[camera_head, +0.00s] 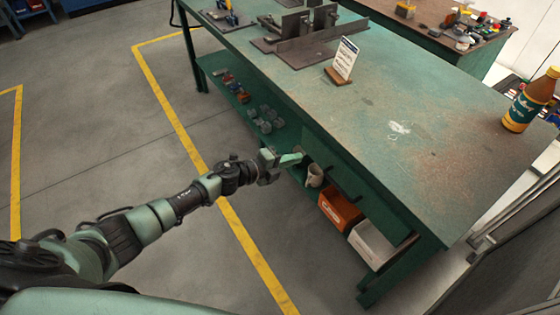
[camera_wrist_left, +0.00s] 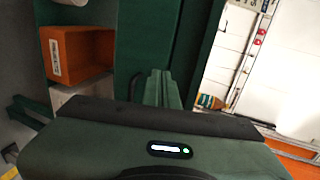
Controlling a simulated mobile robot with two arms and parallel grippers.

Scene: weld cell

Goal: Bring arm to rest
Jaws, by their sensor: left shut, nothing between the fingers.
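My left arm (camera_head: 140,222) reaches in from the lower left of the head view. Its left gripper (camera_head: 298,156) is shut and empty, beside the front edge of the green workbench (camera_head: 400,145), below the top and near the lower shelf. In the left wrist view the shut fingers (camera_wrist_left: 162,88) point away from the camera, toward the green bench side. My right gripper is not in view.
An orange bin (camera_head: 340,208), a white bin (camera_head: 374,243) and a beige cup-like item (camera_head: 314,175) are under the bench near my gripper. A sign (camera_head: 344,60) and a bottle (camera_head: 531,100) stand on top. Open floor (camera_head: 90,130) lies left.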

